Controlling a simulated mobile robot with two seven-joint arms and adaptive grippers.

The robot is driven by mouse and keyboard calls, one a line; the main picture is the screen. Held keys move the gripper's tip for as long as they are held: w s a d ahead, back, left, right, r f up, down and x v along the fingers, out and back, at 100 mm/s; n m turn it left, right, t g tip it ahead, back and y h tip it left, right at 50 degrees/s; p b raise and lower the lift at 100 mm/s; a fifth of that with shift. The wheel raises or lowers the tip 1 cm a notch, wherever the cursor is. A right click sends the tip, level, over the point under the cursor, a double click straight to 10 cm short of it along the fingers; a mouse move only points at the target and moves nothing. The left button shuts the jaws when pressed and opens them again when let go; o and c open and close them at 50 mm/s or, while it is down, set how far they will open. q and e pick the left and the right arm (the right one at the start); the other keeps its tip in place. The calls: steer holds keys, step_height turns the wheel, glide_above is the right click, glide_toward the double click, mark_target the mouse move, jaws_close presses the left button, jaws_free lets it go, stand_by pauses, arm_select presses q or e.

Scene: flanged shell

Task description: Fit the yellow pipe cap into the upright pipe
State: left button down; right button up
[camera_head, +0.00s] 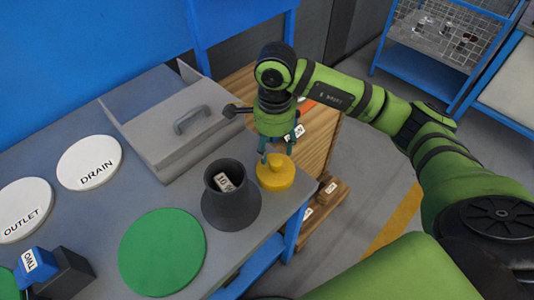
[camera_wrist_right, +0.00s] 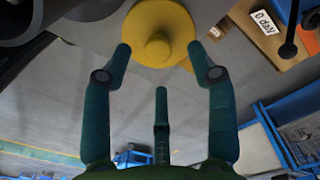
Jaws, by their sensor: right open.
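The yellow pipe cap (camera_head: 276,178), a round disc with a raised knob, is at the table's right edge, just right of the pipe. The dark grey upright pipe (camera_head: 231,211) has a flared base and an open top; a small labelled piece (camera_head: 224,182) shows inside its mouth. My right gripper (camera_head: 279,150) points down just above the cap. In the right wrist view its fingers (camera_wrist_right: 160,62) are spread apart, with the cap (camera_wrist_right: 160,18) beyond their tips and its knob between them. What supports the cap underneath is hidden. My left gripper is in neither view.
A green disc (camera_head: 162,252) lies left of the pipe. White discs marked DRAIN (camera_head: 90,162) and OUTLET (camera_head: 24,210) lie further left. A grey tray with a handle (camera_head: 192,119) stands behind. A blue block marked TWO (camera_head: 36,264) is at lower left.

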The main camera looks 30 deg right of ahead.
mark_target(275, 161)
steer(key=shift+s+f, duration=0.3)
steer(key=f+p, duration=0.2)
steer(key=f, duration=0.1)
steer(key=shift+s+d, duration=0.2)
step_height(275, 161, down, 2)
steer(key=shift+w+f, duration=0.15)
steer(key=shift+f, duration=0.2)
steer(key=c, duration=1.1)
jaws_close()
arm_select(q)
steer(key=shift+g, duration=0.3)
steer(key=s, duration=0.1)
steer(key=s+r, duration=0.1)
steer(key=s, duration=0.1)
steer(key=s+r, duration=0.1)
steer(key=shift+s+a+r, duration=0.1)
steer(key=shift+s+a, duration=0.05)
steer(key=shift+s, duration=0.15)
arm_select(e)
steer(key=shift+r, duration=0.15)
